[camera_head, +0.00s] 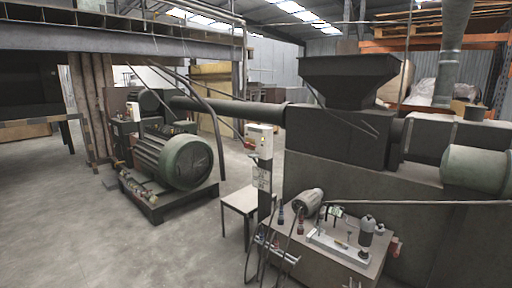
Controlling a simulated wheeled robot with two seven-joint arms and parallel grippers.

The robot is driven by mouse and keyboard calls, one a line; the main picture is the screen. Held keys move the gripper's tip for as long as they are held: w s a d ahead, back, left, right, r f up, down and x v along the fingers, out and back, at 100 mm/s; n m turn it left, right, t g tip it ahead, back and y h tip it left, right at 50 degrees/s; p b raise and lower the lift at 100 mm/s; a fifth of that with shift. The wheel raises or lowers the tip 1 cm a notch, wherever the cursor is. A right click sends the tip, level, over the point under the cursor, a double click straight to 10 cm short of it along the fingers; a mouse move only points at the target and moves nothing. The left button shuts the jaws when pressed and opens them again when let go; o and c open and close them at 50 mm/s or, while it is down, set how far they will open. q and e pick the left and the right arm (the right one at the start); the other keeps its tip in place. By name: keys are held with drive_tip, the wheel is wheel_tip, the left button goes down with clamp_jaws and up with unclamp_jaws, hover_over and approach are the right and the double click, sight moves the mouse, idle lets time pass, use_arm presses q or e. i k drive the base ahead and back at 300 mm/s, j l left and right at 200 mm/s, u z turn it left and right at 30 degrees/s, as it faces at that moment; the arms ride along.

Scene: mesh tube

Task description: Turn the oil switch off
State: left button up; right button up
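No switch can be singled out as the oil switch at this size. A pale control box (259,141) with small coloured controls is fixed on a dark post near the middle of the head view. A smaller pale box or label panel (262,177) is below it on the same post. An oil unit stands at the lower right, with a small motor (309,201), a dark bottle-shaped part (367,224) and fittings on its pale top (330,244). Neither of my grippers is in view.
A small table (240,201) stands left of the post. A large green motor (181,158) sits on a low base further left. A dark hopper machine (345,135) fills the right. Hoses (252,250) hang at the oil unit's left. The concrete floor (100,245) at the front left is clear.

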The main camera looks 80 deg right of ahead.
sight(246, 145)
drive_tip(key=z, duration=2.7)
